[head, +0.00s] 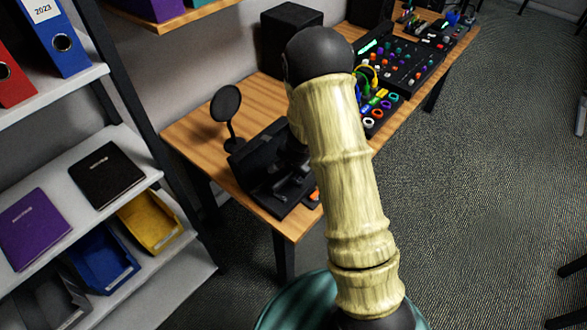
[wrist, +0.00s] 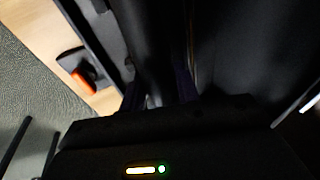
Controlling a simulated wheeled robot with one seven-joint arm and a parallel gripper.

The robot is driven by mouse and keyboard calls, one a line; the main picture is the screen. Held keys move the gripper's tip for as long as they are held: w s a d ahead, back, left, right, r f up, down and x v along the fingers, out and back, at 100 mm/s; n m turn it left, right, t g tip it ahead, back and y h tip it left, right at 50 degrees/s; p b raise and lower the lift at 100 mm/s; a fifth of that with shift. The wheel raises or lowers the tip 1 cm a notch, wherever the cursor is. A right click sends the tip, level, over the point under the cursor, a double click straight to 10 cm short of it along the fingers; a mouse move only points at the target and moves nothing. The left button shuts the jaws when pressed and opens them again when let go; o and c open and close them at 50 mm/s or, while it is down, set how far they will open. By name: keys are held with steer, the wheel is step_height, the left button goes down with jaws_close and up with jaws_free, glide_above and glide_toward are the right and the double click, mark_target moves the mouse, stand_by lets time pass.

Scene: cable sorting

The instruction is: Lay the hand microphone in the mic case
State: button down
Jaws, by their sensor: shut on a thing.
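The mic case (head: 252,158) is a black open case on the wooden desk, partly hidden behind my arm in the head view. In the wrist view, a dark edge (wrist: 92,30) that looks like the case's runs along the upper left. My gripper (wrist: 160,92) is over the case area, shut on a long dark thing (wrist: 150,45) that appears to be the hand microphone. The wrist view is very dark, so its outline and its contact with the case cannot be told. My arm hides most of the gripper in the head view.
A round black pop filter (head: 226,104) stands left of the case. A small orange-and-black thing (wrist: 83,82) lies near the desk's edge. A black speaker (head: 288,38), a mixer (head: 405,55) and cable trays (head: 380,112) stand farther along the desk (head: 190,130). Shelves (head: 120,150) are at left.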

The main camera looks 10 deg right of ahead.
mark_target(295, 182)
steer(key=shift+f+b, duration=1.05)
steer(key=shift+f, duration=0.2)
steer(key=shift+s+f+b, duration=0.4)
steer(key=shift+s+b, duration=0.05)
steer(key=shift+b, duration=0.05)
steer(key=c, duration=0.9)
jaws_free()
steer(key=shift+f, duration=0.1)
steer(key=shift+c, duration=0.2)
steer(key=r+p, duration=0.1)
steer(key=w+r+p, duration=0.1)
steer(key=p, duration=0.1)
steer(key=shift+d+r, duration=0.15)
steer(key=shift+r, duration=0.15)
steer(key=shift+p+v, duration=0.75)
steer(key=shift+v, duration=0.3)
steer(key=shift+w+r+p, duration=0.15)
steer(key=shift+r+p, duration=0.7)
steer(key=shift+r, duration=0.05)
steer(key=shift+w+r+p, duration=0.1)
steer(key=shift+r+p, duration=0.7)
steer(key=shift+r, duration=0.15)
